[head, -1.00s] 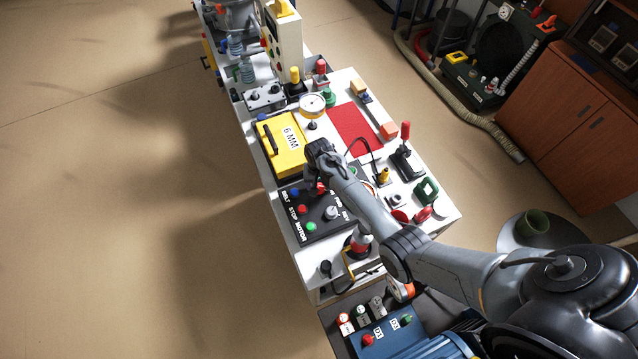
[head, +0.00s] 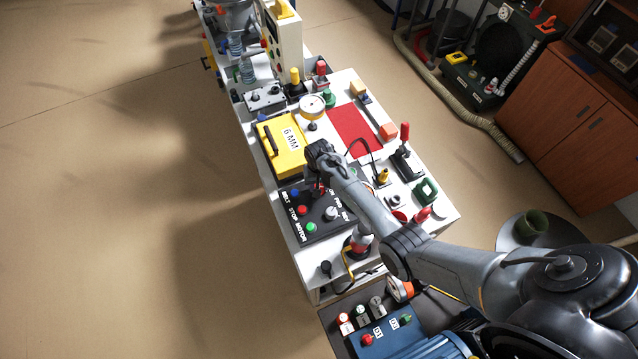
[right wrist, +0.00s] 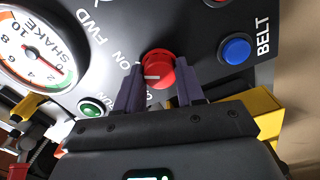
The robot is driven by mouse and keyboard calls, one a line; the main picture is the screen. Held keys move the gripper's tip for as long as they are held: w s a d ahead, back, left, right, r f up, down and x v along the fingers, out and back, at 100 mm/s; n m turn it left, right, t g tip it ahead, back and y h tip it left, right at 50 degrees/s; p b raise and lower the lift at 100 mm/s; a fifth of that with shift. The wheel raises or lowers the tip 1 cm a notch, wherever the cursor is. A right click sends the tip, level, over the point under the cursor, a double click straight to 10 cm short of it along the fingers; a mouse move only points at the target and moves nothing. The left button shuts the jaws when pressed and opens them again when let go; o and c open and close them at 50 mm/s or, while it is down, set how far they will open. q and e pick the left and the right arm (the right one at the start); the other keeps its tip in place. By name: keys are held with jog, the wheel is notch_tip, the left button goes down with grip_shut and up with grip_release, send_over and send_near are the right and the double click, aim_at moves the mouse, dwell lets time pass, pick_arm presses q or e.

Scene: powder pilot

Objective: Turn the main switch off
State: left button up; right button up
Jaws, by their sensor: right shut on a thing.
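The main switch appears to be the round red knob (right wrist: 159,66) with a white pointer line, on the dark control panel (head: 335,227). In the right wrist view the pointer line lies roughly level in the picture. "ON" is printed to the knob's left; another label below it is mostly hidden by a finger. My right gripper (right wrist: 160,88) is shut on the knob, one dark finger on each side. In the head view the right gripper (head: 317,188) is over the panel's far edge and largely hides the knob. My left gripper is not in view.
A blue button (right wrist: 236,50) marked BELT, a green button (right wrist: 91,107) and a SHAKE dial (right wrist: 28,55) are near the knob. A yellow 6 MM case (head: 284,153) lies just beyond the panel. A grey knob (head: 331,213) stands close by on the panel.

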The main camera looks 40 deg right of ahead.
jog(key=n+p, duration=0.2)
jog(key=n, duration=0.1)
jog(key=shift+r, duration=0.15)
jog(key=n+p, duration=0.1)
jog(key=n, duration=0.2)
jog(key=n+p, duration=0.1)
jog(key=n, duration=0.3)
jog(key=shift+n, duration=1.1)
jog(key=shift+a+n, duration=0.1)
jog(key=shift+n, duration=0.3)
jog(key=shift+f, duration=0.2)
jog(key=o, duration=1)
